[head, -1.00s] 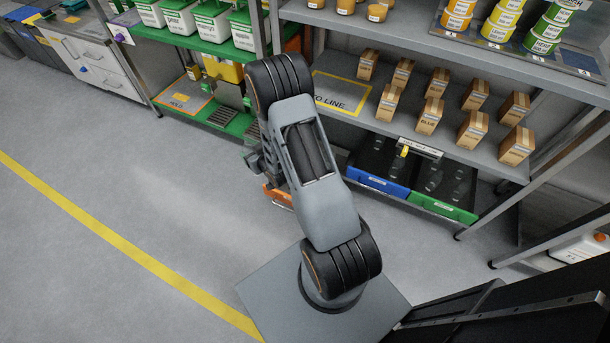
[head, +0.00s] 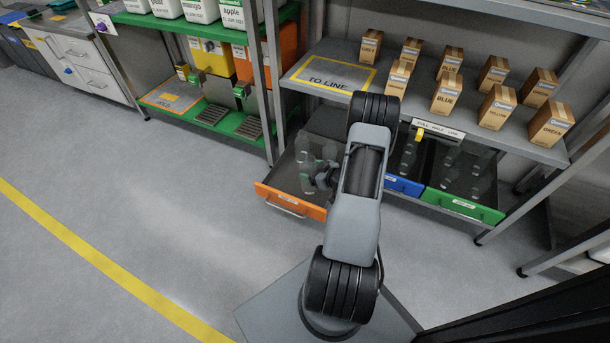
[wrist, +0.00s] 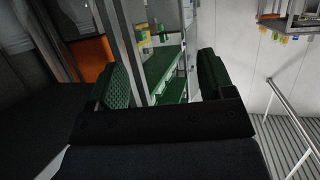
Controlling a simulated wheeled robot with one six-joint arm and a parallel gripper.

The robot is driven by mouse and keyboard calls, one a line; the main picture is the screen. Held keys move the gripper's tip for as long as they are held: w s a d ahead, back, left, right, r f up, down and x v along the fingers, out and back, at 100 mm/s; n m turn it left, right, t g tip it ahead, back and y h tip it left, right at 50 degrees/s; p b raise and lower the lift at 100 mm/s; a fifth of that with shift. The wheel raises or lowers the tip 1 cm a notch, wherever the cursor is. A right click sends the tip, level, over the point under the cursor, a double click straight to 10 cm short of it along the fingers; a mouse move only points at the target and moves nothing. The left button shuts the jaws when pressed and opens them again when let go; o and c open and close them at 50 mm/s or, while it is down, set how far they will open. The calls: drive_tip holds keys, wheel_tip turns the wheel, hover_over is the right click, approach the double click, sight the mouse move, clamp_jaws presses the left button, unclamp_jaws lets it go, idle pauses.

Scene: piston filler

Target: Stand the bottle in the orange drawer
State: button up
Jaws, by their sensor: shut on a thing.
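The orange drawer (head: 290,202) is pulled out under the shelf, left of my arm in the head view. Several clear bottles show in it, partly hidden by my arm. My gripper (head: 320,178) is low, over the drawer's right part, close to these bottles. In the wrist view its two green-padded fingers (wrist: 163,82) stand apart with the black palm below. The gripper is shut on the bottle, but its clear body hardly shows between the pads. I cannot tell its outline from the others, or whether it touches the drawer floor.
The blue drawer (head: 404,186) and green drawer (head: 462,205) stand to the right, with clear bottles. Above them is a shelf with small cartons (head: 447,92). A shelf post (head: 271,75) rises left of the orange drawer. Open floor (head: 150,190) lies left.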

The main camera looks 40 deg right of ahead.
drive_tip(key=w+d+f+b, duration=0.3)
drive_tip(key=w+f+b, duration=0.4)
drive_tip(key=w+f, duration=0.3)
drive_tip(key=shift+f, duration=0.6)
drive_tip(key=shift+f, duration=0.1)
drive_tip(key=shift+s+f, duration=0.1)
drive_tip(key=shift+f, duration=0.05)
drive_tip(key=o, duration=1.5)
